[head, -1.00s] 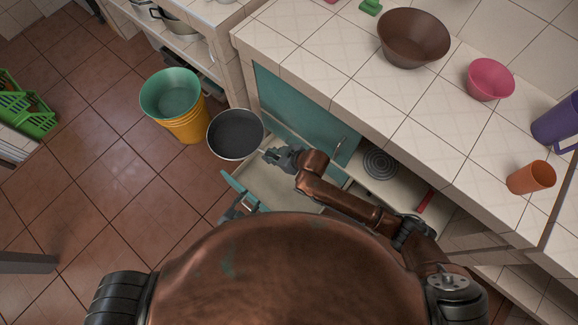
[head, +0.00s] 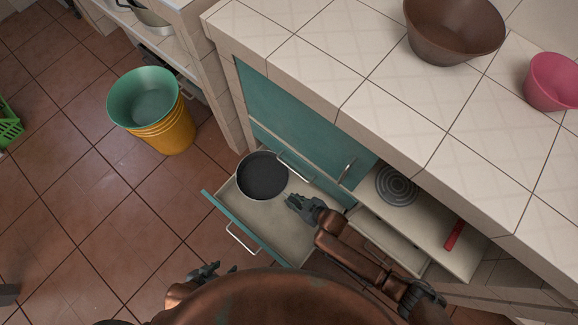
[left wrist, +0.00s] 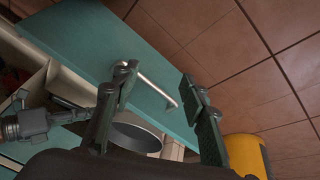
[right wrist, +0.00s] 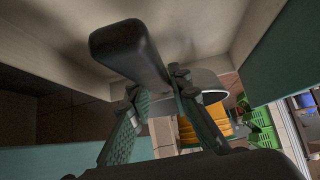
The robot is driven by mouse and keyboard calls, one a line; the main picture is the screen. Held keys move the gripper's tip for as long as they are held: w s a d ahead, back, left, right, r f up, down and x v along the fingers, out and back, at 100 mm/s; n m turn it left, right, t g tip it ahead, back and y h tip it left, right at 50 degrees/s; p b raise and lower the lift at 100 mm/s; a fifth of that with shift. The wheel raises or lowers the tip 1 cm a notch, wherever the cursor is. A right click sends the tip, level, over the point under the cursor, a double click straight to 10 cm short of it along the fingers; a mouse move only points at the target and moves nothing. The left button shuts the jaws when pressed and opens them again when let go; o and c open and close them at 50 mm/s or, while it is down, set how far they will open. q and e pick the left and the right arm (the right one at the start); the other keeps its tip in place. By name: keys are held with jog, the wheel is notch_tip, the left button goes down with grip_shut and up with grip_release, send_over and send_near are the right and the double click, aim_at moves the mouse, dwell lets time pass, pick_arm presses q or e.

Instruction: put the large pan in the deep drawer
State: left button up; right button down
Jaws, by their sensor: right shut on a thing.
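The large pan (head: 262,176), dark inside with a pale rim, is within the outline of the open deep drawer (head: 270,222), at its left end. I cannot tell whether it touches the drawer floor. My right gripper (head: 293,202) is shut on the pan's black handle, which fills the right wrist view (right wrist: 130,50). My left gripper (head: 210,271) is open and empty, outside the drawer's teal front. In the left wrist view its spread fingers (left wrist: 158,88) are near the drawer's metal bar handle (left wrist: 150,80), with the pan (left wrist: 135,137) beyond.
The tiled counter (head: 350,60) overhangs the drawer. An open shelf (head: 430,225) beside it holds a coil-like grey disc (head: 396,185) and a red item (head: 455,234). Stacked teal and yellow buckets (head: 155,110) stand on the floor at left. The drawer's right part is bare.

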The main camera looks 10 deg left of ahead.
jog(key=shift+w+d+f, duration=0.2)
jog(key=shift+w, duration=0.15)
jog(key=shift+w+d+f+b, duration=0.1)
jog(key=shift+f+b, duration=0.1)
jog(key=shift+b, duration=0.1)
notch_tip(320, 180, down, 5)
jog(key=b, duration=0.3)
jog(key=shift+f+b, duration=0.4)
jog(key=shift+f, duration=0.05)
notch_tip(320, 180, down, 3)
jog(key=shift+r+b, duration=0.2)
jog(key=shift+b, duration=0.6)
jog(key=shift+f+b, duration=0.4)
jog(key=shift+f, duration=0.2)
pick_arm(q)
notch_tip(320, 180, down, 10)
jog(key=w+d+t, duration=0.1)
jog(key=d+t, duration=0.1)
jog(key=t, duration=0.2)
jog(key=shift+w+r+h, duration=0.15)
jog(key=shift+h, duration=0.25)
pick_arm(e)
jog(key=shift+r, duration=0.1)
